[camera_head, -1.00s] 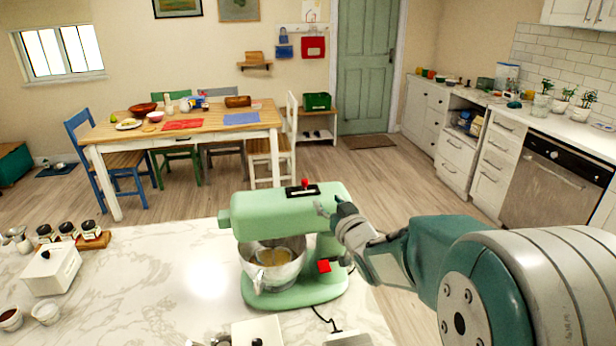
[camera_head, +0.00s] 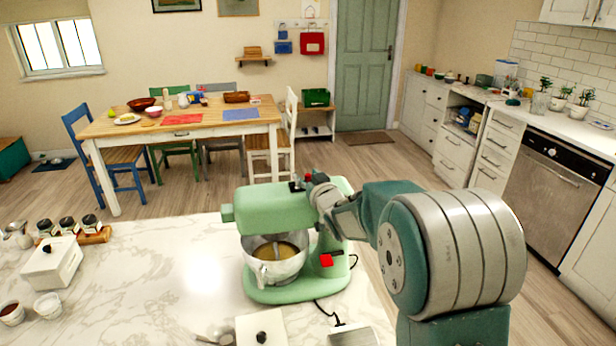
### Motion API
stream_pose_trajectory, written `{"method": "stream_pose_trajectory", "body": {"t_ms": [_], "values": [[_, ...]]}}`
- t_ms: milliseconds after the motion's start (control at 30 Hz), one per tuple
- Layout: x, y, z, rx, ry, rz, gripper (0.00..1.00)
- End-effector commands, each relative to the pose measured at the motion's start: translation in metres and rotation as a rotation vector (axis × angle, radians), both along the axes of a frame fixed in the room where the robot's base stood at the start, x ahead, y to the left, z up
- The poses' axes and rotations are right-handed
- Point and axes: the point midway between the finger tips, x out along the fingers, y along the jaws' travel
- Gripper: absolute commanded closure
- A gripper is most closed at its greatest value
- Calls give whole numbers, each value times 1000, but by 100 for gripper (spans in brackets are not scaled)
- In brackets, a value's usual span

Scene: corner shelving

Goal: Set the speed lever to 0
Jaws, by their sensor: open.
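The green stand mixer (camera_head: 277,215) stands on the marble counter, with a metal bowl (camera_head: 276,262) of yellowish-brown contents under its head. The lever on top of the mixer head has a red knob (camera_head: 308,177) and a dark slotted plate (camera_head: 296,187), now partly hidden by my gripper. A second red control (camera_head: 326,260) is on the mixer's stand. My gripper (camera_head: 312,186) is open at the top right of the mixer head, right beside the red knob. I cannot tell whether it touches the knob. Any speed marks are too small to read.
A white lidded box (camera_head: 52,262), small bowls (camera_head: 47,306) and spice jars (camera_head: 67,226) are at the counter's left. Another white box (camera_head: 262,328) and a grey device (camera_head: 351,335) are at the front. The marble counter (camera_head: 190,270) left of the mixer is clear.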

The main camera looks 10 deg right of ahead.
Motion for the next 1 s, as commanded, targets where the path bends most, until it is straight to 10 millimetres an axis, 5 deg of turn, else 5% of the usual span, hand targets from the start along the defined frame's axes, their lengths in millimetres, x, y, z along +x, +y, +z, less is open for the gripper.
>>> {"method": "stream_pose_trajectory", "body": {"t_ms": [67, 200, 867, 900, 967, 1000], "values": [[0, -2, 0, 1, 0, -1, 41], [0, -3, 0, 2, 0, -1, 100], [0, -22, -1, 2, 1, -2, 100], [0, -23, -1, 3, 2, -2, 64], [0, -23, -1, 3, 2, -2, 41], [0, -23, -1, 3, 2, -2, 41]]}}
